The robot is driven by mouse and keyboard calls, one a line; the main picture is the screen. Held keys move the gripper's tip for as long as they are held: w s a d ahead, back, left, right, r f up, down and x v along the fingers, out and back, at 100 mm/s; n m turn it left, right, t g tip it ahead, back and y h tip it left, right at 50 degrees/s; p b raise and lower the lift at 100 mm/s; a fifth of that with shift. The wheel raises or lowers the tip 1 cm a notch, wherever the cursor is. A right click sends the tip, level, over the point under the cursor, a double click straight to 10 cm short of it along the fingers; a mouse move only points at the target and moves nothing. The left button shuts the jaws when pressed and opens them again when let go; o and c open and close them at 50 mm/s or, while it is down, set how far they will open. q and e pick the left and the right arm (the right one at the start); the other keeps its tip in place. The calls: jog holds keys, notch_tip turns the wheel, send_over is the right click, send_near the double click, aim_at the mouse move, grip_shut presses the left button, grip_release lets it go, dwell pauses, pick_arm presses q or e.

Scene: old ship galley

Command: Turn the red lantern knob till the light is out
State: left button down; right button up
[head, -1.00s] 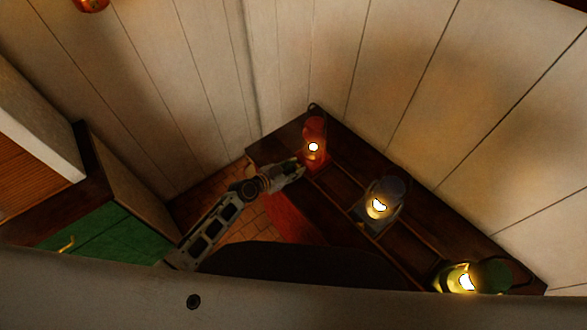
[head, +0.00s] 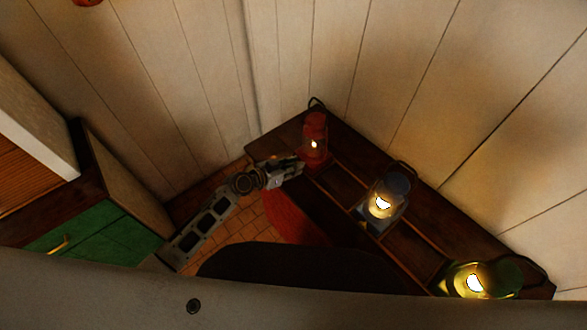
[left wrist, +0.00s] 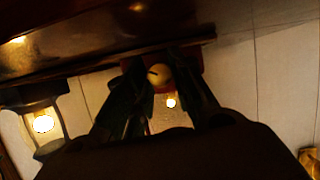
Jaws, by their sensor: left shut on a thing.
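The red lantern (head: 315,127) stands on the dark wooden shelf at the back corner, its flame small and dim but lit. My left gripper (head: 297,165) reaches its base from the left in the head view. In the left wrist view the fingers of my left gripper (left wrist: 160,84) are shut on a round pale-yellow knob (left wrist: 158,73) with a dark mark on its face. The lantern's small light (left wrist: 171,102) shows between the fingers. The fingers hide part of the lantern. My right gripper is in neither view.
A grey lantern (head: 392,187) and a green lantern (head: 492,275), both brightly lit, stand along the same shelf (head: 440,237) to the right. Plank walls close in behind. A green cabinet (head: 97,243) stands at left.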

pick_arm(q)
jog(key=shift+a+n+g+h+b, duration=0.1)
jog(key=shift+n+g+h+b, duration=0.4)
jog(key=shift+b, duration=0.7)
jog(key=c, duration=1.2)
grip_release()
jog(key=shift+a, duration=0.1)
jog(key=v, duration=1.1)
jog(key=shift+s+r, duration=0.3)
jog(key=shift+s, duration=0.05)
jog(key=shift+a, duration=0.1)
